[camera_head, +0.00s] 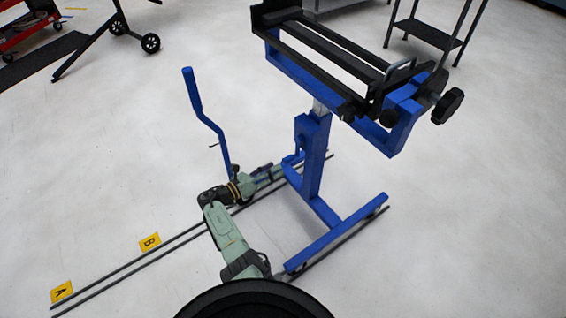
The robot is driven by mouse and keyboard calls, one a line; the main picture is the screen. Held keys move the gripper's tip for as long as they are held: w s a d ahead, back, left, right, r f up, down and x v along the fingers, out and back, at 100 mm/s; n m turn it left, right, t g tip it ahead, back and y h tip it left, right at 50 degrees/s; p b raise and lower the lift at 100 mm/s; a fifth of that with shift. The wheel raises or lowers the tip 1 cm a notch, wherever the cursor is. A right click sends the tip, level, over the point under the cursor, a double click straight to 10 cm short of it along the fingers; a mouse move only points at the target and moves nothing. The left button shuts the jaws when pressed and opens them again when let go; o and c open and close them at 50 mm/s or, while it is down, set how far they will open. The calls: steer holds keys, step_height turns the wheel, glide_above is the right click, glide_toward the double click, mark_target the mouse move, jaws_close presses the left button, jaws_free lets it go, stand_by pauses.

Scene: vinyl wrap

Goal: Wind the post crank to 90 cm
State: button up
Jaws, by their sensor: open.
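A blue stand has a central post (314,160) that rises from a floor frame (340,236) and carries a black roller cradle (330,52). A small blue housing sits on the post's left side, but I cannot clearly make out the crank there. A blue bent handle (205,115) stands upright left of the post; its lower end is behind my arm. My arm reaches low from the front, and my gripper (284,167) is beside the post's lower left side. It is open, small in the picture and partly lost against the blue parts. No height scale is readable.
Two dark floor rails (150,262) run diagonally under the stand, past yellow markers A (62,292) and B (150,242). A black knob (447,106) sticks out at the cradle's right. A dark shelf stand (425,32) is behind.

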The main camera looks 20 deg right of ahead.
steer(key=v, duration=0.3)
steer(key=shift+s+a, duration=0.15)
steer(key=shift+a, duration=0.2)
